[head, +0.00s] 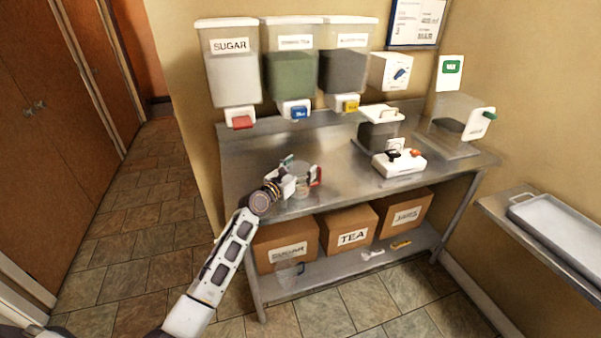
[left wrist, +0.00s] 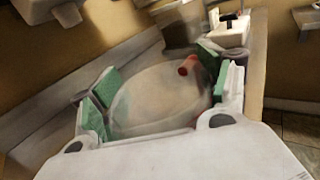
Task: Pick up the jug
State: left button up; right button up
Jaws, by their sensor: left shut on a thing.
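The jug (head: 299,180) is a clear, round vessel at the front left of the steel bench. My left gripper (head: 301,178) is around it, with its fingers shut on the sides. In the left wrist view the clear round body of the jug (left wrist: 160,97) fills the space between the green finger pads. A red part (left wrist: 187,65) shows at its far side. I cannot tell whether the jug touches the bench top. My right gripper is not in view.
Bins of sugar (head: 232,70) and others hang behind the bench (head: 335,145). A white device with knobs (head: 398,162) stands to the right. Boxes (head: 352,228) and a clear cup (head: 289,271) are on the lower shelf. A tray (head: 555,228) lies far right.

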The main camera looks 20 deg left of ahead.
pick_arm(q)
notch_tip(320, 180, up, 9)
jog(key=p, duration=0.2)
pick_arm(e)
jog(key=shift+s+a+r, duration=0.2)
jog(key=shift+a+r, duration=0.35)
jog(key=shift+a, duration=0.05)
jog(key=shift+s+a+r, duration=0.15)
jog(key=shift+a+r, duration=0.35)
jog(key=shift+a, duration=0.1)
